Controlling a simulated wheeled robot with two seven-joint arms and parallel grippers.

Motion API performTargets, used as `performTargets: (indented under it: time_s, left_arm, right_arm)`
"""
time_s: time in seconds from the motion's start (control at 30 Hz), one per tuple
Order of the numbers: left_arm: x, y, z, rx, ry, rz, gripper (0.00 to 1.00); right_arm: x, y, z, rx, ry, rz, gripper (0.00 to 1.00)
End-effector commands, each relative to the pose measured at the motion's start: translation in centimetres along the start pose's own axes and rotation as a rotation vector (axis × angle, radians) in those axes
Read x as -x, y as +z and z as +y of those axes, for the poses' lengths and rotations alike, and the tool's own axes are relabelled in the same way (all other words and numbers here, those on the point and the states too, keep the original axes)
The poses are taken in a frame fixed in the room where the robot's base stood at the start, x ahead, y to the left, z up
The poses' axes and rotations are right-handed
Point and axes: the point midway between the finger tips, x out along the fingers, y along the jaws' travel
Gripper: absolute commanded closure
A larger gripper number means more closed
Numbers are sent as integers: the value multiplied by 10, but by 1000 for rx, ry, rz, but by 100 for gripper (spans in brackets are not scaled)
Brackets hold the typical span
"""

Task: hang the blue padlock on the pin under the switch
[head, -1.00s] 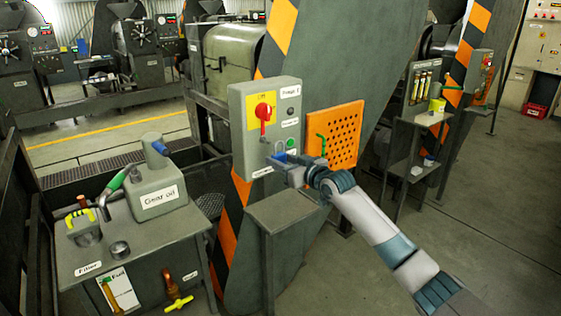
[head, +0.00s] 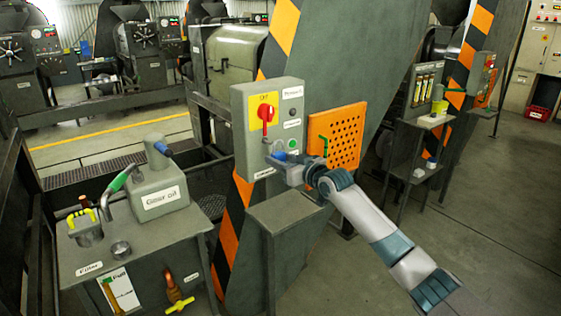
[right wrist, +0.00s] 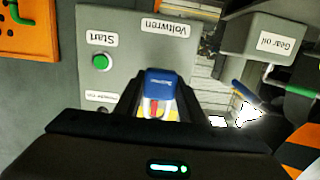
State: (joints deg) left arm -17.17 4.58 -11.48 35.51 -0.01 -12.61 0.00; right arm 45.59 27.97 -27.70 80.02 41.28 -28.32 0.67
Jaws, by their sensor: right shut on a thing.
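The grey switch box (head: 240,135) stands at the centre of the head view, with a red rotary switch (head: 265,113) on a yellow plate. My right gripper (head: 271,152) is in front of the box's lower part, below the red switch. It is shut on the blue padlock (right wrist: 160,78), which shows between the fingers in the right wrist view. The padlock's pale shackle (right wrist: 148,108) points toward the bottom of that view, with red and yellow behind it. The pin under the switch cannot be made out; the gripper covers that area. My left gripper is out of view.
A green button (right wrist: 101,62) is on the box beside the gripper. An orange perforated panel (head: 345,135) with a green handle is to the right. A grey stand (head: 283,211) is below the gripper. A bench (head: 150,238) with a gear oil can (head: 160,192) is at left.

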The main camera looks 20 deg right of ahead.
Motion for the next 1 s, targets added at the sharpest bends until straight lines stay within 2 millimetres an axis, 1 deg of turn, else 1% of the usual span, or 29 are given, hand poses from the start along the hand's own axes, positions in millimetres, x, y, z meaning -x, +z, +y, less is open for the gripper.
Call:
performTargets:
  time_s: [0.53,1.0]
  left_arm:
    - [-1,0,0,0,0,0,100]
    - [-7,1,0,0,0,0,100]
  right_arm:
    - [-1,0,0,0,0,1,84]
    - [-10,-1,0,0,0,1,84]
